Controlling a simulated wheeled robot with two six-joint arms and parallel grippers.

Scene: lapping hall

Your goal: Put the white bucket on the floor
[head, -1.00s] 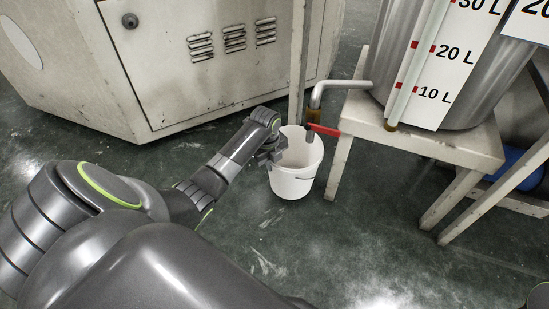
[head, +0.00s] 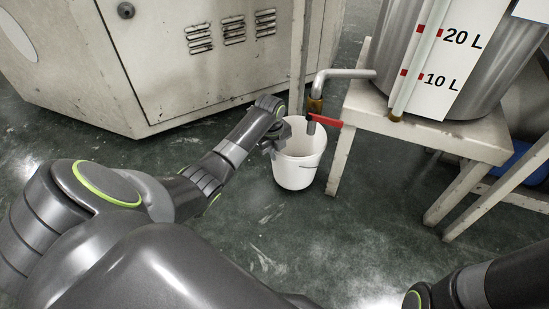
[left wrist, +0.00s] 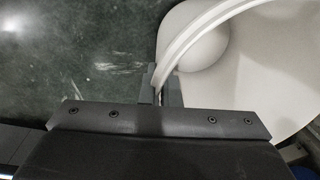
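The white bucket (head: 299,172) is upright below the pipe outlet, left of the stand's front leg in the head view. My left gripper (head: 279,140) is at the left side of its rim. In the left wrist view, the fingers (left wrist: 161,86) are closed on the bucket's rim, and the bucket's pale inside (left wrist: 240,60) fills the right side. I cannot tell whether the bucket's base touches the floor (head: 255,245). My right gripper is outside the views; only part of my right arm shows at the lower right.
A metal tank (head: 385,45) with a litre scale stands on a pale stand (head: 425,134). Its pipe (head: 345,74) and red valve handle (head: 326,121) reach over the bucket's rim. A pale cabinet (head: 165,75) stands behind. Open floor lies in front of the bucket.

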